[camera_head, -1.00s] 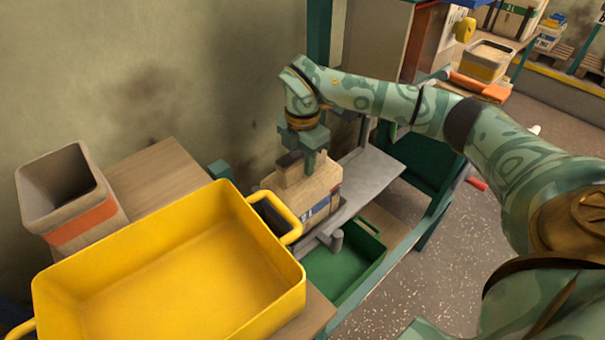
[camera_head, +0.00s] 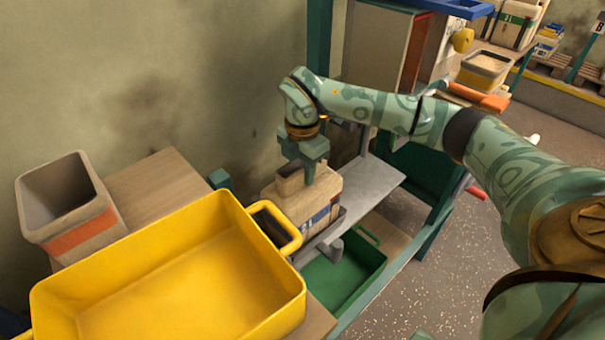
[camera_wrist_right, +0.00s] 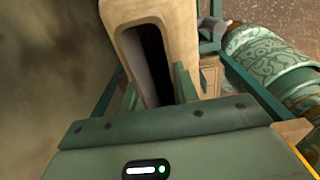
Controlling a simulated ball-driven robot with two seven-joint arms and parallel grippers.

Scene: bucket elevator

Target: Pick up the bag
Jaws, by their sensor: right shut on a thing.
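The bag (camera_head: 316,208) is tan with a blue and red label and an upright loop at its top. My right gripper (camera_head: 311,170) points down from above and is shut on the top of the bag. In the right wrist view the bag's tan loop (camera_wrist_right: 190,28) with its dark opening rises between the fingers of the right gripper (camera_wrist_right: 157,90). My left gripper is not in view.
A large yellow tray (camera_head: 60,291) fills the front left, close to the bag. A tan bin with an orange band (camera_head: 85,232) stands on the wooden top at the left. A green bin (camera_head: 345,290) sits below the shelf. The wall is close behind.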

